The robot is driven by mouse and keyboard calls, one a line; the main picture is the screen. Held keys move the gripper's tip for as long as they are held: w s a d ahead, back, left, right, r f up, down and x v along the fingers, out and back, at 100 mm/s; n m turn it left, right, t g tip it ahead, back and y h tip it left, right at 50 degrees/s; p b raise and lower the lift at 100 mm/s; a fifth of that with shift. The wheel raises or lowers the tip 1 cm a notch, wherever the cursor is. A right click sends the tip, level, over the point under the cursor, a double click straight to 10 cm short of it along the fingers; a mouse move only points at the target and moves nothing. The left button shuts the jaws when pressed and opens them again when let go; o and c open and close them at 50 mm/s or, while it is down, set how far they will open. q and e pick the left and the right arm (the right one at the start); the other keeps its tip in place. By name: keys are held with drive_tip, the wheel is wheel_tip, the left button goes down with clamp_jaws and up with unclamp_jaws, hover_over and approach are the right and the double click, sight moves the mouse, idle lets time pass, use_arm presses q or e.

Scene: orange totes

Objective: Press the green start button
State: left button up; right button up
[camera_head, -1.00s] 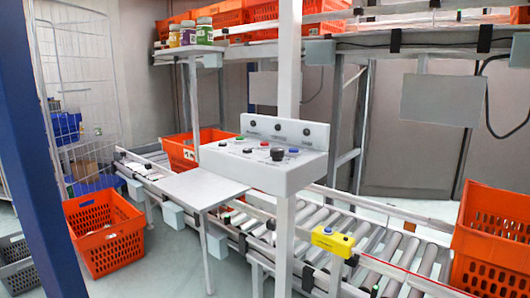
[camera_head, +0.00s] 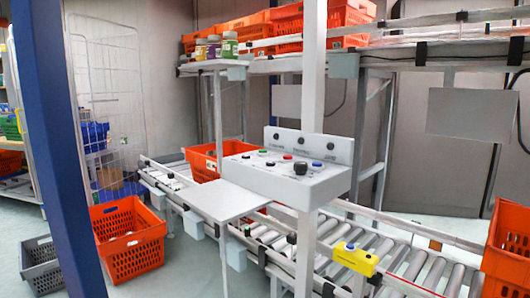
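A white control panel (camera_head: 262,180) stands on a white post in the middle of the head view. A small green button (camera_head: 263,152) sits on its top face, toward the back left. A red button (camera_head: 287,157) and a blue button (camera_head: 316,163) sit to its right. A large black knob (camera_head: 300,168) is in front of them, with small dark controls at the left. The upright back plate (camera_head: 318,146) has several black knobs. Neither of my grippers is in view, and nothing covers the green button.
A bare white shelf (camera_head: 228,201) juts out left of the panel. A roller conveyor (camera_head: 400,270) runs behind and below, with a yellow button box (camera_head: 354,258) on its rail. Orange totes (camera_head: 128,240) stand on the floor and racks. A blue post (camera_head: 55,150) crosses the left foreground.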

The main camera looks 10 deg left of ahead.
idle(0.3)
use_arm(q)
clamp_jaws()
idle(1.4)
